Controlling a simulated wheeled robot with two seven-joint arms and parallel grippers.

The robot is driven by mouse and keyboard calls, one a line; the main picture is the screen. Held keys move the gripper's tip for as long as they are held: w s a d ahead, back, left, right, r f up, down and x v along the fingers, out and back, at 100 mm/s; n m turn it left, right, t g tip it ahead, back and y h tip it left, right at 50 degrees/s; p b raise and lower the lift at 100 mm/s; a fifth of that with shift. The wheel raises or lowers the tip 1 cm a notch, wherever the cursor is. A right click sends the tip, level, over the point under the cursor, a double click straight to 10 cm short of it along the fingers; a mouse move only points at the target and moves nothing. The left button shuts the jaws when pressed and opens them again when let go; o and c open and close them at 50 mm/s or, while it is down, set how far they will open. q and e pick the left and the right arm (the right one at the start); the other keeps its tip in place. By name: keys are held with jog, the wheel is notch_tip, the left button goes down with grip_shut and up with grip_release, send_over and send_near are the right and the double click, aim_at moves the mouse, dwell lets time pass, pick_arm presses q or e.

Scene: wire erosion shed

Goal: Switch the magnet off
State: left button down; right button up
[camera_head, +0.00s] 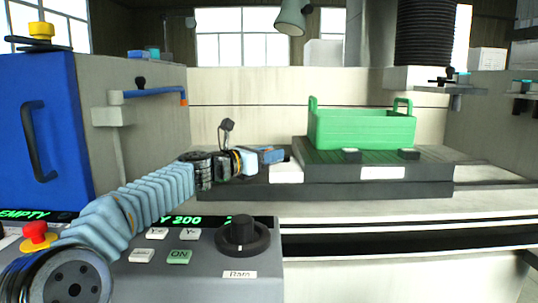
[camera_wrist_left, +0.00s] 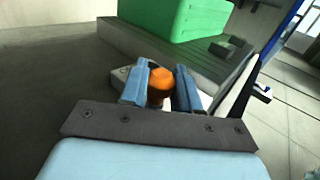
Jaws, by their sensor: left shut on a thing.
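The magnet appears to be the dark flat block (camera_head: 430,176) with white labels on its front face, under a green basket. It also shows in the left wrist view (camera_wrist_left: 205,55). My left gripper (camera_head: 272,155) is at the block's left end. In the left wrist view my gripper (camera_wrist_left: 160,88) is shut on an orange knob (camera_wrist_left: 159,84), with a blue finger on each side. The knob is hidden in the head view. Whether it is fixed to the block cannot be told. My right gripper is not in view.
The green basket (camera_head: 360,130) stands on the block, beside small dark pads. A control panel (camera_head: 190,262) with a black dial (camera_head: 242,237) and a red button (camera_head: 36,236) is in front. A blue cabinet (camera_head: 45,130) stands left. A black bellows column (camera_head: 425,32) hangs at right.

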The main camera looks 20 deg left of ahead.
pick_arm(q)
jog(key=shift+s+d+n+t+y+b, duration=0.15)
jog(key=shift+d+n+t+y+b, duration=0.25)
jog(key=shift+n+t+y, duration=0.45)
jog(key=shift+d+n+y, duration=0.25)
jog(key=shift+n+y, duration=0.1)
jog(key=shift+y, duration=0.5)
jog(key=shift+s+d+n+t+y, duration=0.1)
jog(key=shift+d+n+t+y, duration=0.15)
jog(key=shift+d+n+y, duration=0.35)
jog(key=shift+n+y, duration=0.4)
jog(key=shift+y, duration=0.5)
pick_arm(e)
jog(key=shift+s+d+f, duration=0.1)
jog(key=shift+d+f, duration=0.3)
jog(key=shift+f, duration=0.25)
pick_arm(q)
jog(key=c, duration=0.9)
grip_release()
jog(key=shift+o, duration=0.3)
